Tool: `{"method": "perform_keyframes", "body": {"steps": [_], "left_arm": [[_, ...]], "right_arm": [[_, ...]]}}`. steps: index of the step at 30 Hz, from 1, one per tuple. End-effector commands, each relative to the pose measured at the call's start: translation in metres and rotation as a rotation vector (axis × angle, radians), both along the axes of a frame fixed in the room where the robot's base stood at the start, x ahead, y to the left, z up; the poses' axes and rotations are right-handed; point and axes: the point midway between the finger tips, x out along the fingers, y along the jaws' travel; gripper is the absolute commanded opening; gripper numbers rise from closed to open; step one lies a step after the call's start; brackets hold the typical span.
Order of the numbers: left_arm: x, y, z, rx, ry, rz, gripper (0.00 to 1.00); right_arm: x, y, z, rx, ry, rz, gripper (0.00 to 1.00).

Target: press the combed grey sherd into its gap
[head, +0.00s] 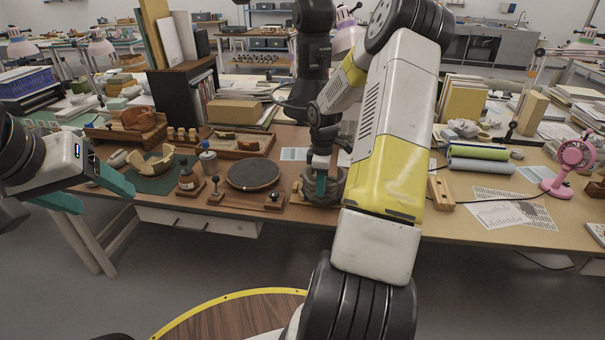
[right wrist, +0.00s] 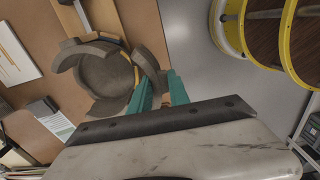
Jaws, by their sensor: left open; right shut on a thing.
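The broken grey vessel (right wrist: 105,78) stands open-topped on the table, its wall uneven with gaps, in the right wrist view. In the head view the vessel (head: 308,189) is partly hidden by my right gripper (head: 322,186). In the right wrist view my right gripper (right wrist: 158,80) is shut on the combed grey sherd (right wrist: 149,62), a curved grey piece at the vessel's rim on the gripper side. I cannot tell whether the sherd touches the vessel wall, and its combing is not clear. My left gripper (head: 104,200) is open and empty at the table's left front edge.
A dark round turntable (head: 253,174) and knobbed tools (head: 216,190) stand left of the vessel. A green mat (head: 150,184) holds a tan broken pot. A wooden block (head: 440,190), printed sheets (head: 510,212) and a pink fan (head: 573,160) lie to the right.

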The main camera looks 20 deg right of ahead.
Motion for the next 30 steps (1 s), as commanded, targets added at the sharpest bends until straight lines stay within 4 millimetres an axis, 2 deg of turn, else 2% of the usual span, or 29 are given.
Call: {"method": "perform_keyframes", "body": {"steps": [20,30], "left_arm": [[0.0,0.0,0.0,0.0,0.0,0.0,0.67],[0.0,0.0,0.0,0.0,0.0,0.0,0.67]], "right_arm": [[0.017,-0.012,-0.026,0.001,0.0,0.016,0.0],[0.033,-0.022,-0.03,-0.001,-0.001,0.016,0.0]]}}
